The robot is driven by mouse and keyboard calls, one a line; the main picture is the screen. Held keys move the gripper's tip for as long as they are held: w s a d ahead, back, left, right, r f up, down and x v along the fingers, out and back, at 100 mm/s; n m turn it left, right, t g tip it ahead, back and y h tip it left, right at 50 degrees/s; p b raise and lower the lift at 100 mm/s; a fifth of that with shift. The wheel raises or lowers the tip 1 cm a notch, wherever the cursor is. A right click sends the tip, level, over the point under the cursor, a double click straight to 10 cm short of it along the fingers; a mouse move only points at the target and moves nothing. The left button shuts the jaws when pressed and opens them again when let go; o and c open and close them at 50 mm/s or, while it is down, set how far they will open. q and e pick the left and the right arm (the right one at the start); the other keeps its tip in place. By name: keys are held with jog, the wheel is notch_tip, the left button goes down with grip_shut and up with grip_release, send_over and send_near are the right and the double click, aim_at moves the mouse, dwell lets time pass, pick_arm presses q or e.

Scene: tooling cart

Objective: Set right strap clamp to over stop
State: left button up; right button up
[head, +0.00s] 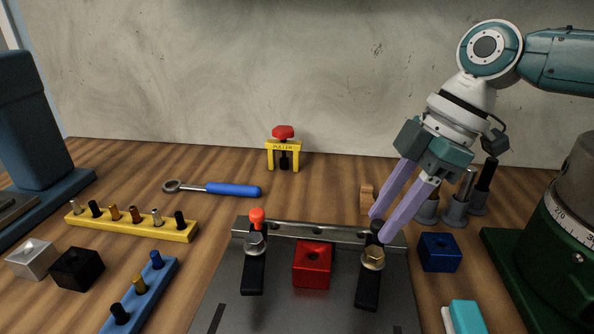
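The right strap clamp is a black strap (368,290) under a brass nut (373,258), on the right part of the grey fixture plate (285,300). It points toward the front, to the right of a red block (312,265). A black knob (377,228) stands at its back end. My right gripper (379,227) reaches down from the upper right with its two lilac fingers at this knob. The fingers are apart; whether they press on the knob cannot be told. Which part is the stop is unclear. My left gripper is out of view.
A left strap clamp (253,272) with a red knob (257,217) sits on the same plate, by the rear rail (310,232). A blue block (439,252) is close on the right.

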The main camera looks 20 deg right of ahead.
jog(key=shift+c, duration=0.3)
grip_shut()
jog(key=shift+r, duration=0.1)
jog(key=shift+s+r+m+p, duration=0.1)
jog(key=shift+s+m+p, duration=0.15)
jog(key=shift+p, duration=0.5)
jog(key=shift+s+a+m+t+h+p, duration=0.1)
jog(key=shift+s+m+t+h+p, duration=0.6)
jog(key=shift+m+p, duration=2.25)
jog(key=shift+s+a+m+t+h+p, duration=0.1)
jog(key=shift+s+m+t+h+p, duration=0.2)
jog(key=shift+s+m+h+p, duration=1.7)
jog(key=shift+s+m+t+y+p, duration=0.1)
jog(key=shift+m+t+y+p, duration=0.3)
jog(key=shift+m+p, duration=3.5)
jog(key=shift+n+p, duration=1)
jog(key=shift+p, duration=0.15)
